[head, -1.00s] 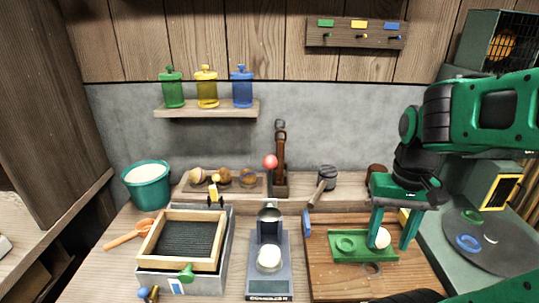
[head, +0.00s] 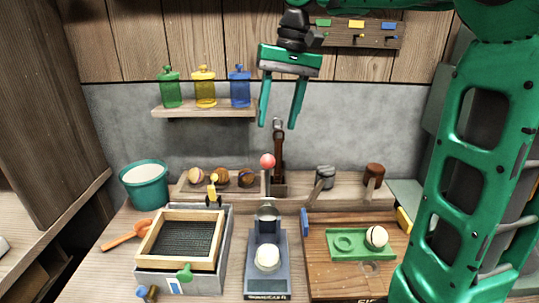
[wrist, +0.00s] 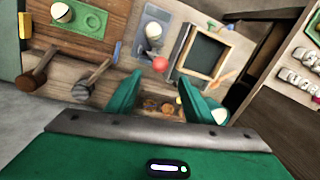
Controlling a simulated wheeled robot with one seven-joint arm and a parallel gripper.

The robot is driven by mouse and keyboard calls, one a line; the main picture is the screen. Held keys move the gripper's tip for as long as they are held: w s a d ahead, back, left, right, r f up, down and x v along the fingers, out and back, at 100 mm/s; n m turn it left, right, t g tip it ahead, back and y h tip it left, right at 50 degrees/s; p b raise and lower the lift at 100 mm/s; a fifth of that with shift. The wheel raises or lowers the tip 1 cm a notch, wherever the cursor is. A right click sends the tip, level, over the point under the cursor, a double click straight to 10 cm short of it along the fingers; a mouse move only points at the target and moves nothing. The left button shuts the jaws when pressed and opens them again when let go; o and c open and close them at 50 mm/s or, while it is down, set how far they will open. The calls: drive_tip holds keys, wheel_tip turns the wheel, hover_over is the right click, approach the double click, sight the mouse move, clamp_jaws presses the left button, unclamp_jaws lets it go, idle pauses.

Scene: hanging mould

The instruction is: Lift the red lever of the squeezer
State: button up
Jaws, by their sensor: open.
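The grey squeezer (head: 249,270) stands at the front middle of the workbench, with a pale round thing (head: 267,258) in its front. A red ball (head: 267,161) shows above its back end; I take it for the lever's knob, and its rod is hard to make out. The red ball also shows in the wrist view (wrist: 160,64), between and beyond the fingertips. My gripper (head: 280,126) is open and empty, fingers pointing down, above the red ball and apart from it. In the wrist view, the squeezer (wrist: 153,24) lies beyond my gripper (wrist: 160,77).
A dark brown upright piece (head: 279,160) stands close behind the red ball. A framed sieve box (head: 147,283) is left of the squeezer; a wooden board (head: 330,280) with a green tray (head: 340,255) is right. A shelf (head: 200,112) holds three coloured jars. Mallets stand behind the board.

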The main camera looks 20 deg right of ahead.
drive_tip(key=shift+w+a+f, duration=0.1)
drive_tip(key=shift+a+f, duration=0.2)
drive_tip(key=shift+f, duration=1.45)
drive_tip(key=shift+w+a+f, duration=0.1)
drive_tip(key=shift+a+f, duration=0.25)
drive_tip(key=shift+f, duration=1.35)
drive_tip(key=shift+w+a+f, duration=0.1)
drive_tip(key=shift+a+f, duration=0.2)
drive_tip(key=shift+f, duration=1.45)
drive_tip(key=shift+c, duration=0.5)
clamp_jaws()
drive_tip(key=shift+w+d, duration=0.4)
drive_tip(key=shift+w, duration=0.5)
drive_tip(key=shift+w+d, duration=0.35)
drive_tip(key=shift+w, duration=0.5)
drive_tip(key=shift+w+d, duration=0.4)
drive_tip(key=shift+w, duration=0.5)
drive_tip(key=shift+o, duration=0.4)
unclamp_jaws()
drive_tip(key=shift+w+d, duration=0.1)
drive_tip(key=shift+w, duration=0.05)
